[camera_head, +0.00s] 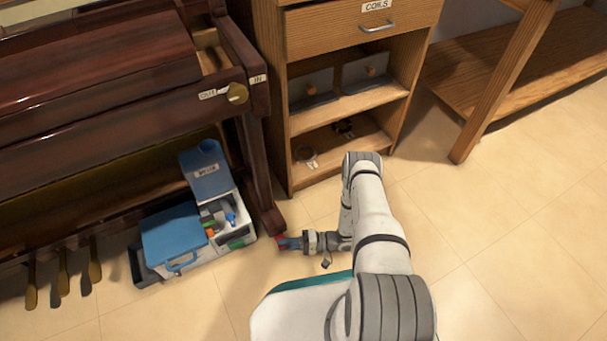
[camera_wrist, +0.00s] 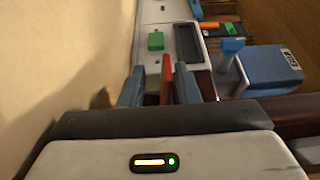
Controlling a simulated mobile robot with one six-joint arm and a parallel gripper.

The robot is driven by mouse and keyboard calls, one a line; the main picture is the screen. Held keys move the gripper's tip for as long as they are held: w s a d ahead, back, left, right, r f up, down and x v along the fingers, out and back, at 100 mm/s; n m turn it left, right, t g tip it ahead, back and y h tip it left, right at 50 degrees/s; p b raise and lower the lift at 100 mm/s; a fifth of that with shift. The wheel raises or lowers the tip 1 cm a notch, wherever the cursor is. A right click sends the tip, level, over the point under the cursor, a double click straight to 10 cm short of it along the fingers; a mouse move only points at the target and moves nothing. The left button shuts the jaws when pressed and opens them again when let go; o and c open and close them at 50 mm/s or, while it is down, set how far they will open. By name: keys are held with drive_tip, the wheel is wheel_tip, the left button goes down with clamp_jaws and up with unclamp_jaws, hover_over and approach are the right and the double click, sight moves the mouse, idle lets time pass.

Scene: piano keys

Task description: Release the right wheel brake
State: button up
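A small red lever (camera_wrist: 167,78), which I take to be the right wheel brake, shows between my gripper's fingers in the wrist view. In the head view a bit of red (camera_head: 281,238) shows at the foot of the piano's right front leg (camera_head: 262,190). My gripper (camera_head: 288,243) is low by that foot. In the wrist view its two blue fingers (camera_wrist: 159,80) stand apart on either side of the lever. A gap shows on the left of the lever; the right finger is close to it, and I cannot tell if they touch. The wheel is hidden.
An open toolbox (camera_head: 155,275) with a blue lid and small coloured items lies left of my gripper. It fills the far side of the wrist view (camera_wrist: 153,62). A wooden cabinet (camera_head: 340,55) stands behind, a wooden bench (camera_head: 540,65) at right. Floor in front is clear.

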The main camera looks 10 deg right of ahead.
drive_tip(key=d, duration=0.3)
drive_tip(key=d+p, duration=0.1)
drive_tip(key=d, duration=0.1)
drive_tip(key=shift+s+d+r, duration=0.1)
drive_tip(key=shift+s+r, duration=0.05)
drive_tip(key=shift+r, duration=0.2)
drive_tip(key=w+d+r+n+g+h+p, duration=0.1)
drive_tip(key=w+r+g+h, duration=0.1)
drive_tip(key=r, duration=1.4)
drive_tip(key=w+d+r+n+g+h+p, duration=0.1)
drive_tip(key=r+g+h, duration=0.4)
drive_tip(key=r, duration=1.1)
drive_tip(key=shift+w+n+h, duration=0.4)
drive_tip(key=shift+w+n, duration=0.2)
drive_tip(key=shift+w, duration=0.6)
